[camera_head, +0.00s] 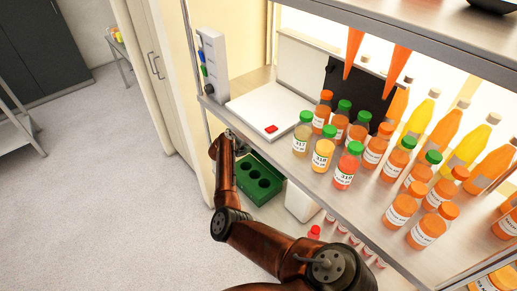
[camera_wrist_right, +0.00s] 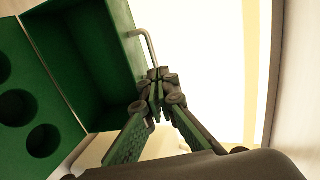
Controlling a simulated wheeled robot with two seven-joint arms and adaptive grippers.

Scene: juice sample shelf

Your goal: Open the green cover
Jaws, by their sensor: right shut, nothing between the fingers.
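The green box (camera_head: 257,186) is below the shelf in the head view, its face with round holes uncovered. In the right wrist view, the holed block (camera_wrist_right: 37,105) is at the left. The green cover (camera_wrist_right: 85,55) stands at an angle beside it, its hollow inside showing. A metal handle (camera_wrist_right: 147,42) projects from the cover's right edge. My right gripper (camera_wrist_right: 156,80) is shut and empty, its fingertips at the handle's lower end; I cannot tell if they touch. In the head view, the right gripper (camera_head: 231,136) is small and partly hidden near the box's far end.
The shelf above (camera_head: 349,196) holds several juice bottles (camera_head: 347,166) and a white device (camera_head: 262,115) with a red button. A white container (camera_head: 299,203) and several small red-capped bottles (camera_head: 314,233) stand right of the box. The floor (camera_head: 100,190) at left is clear.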

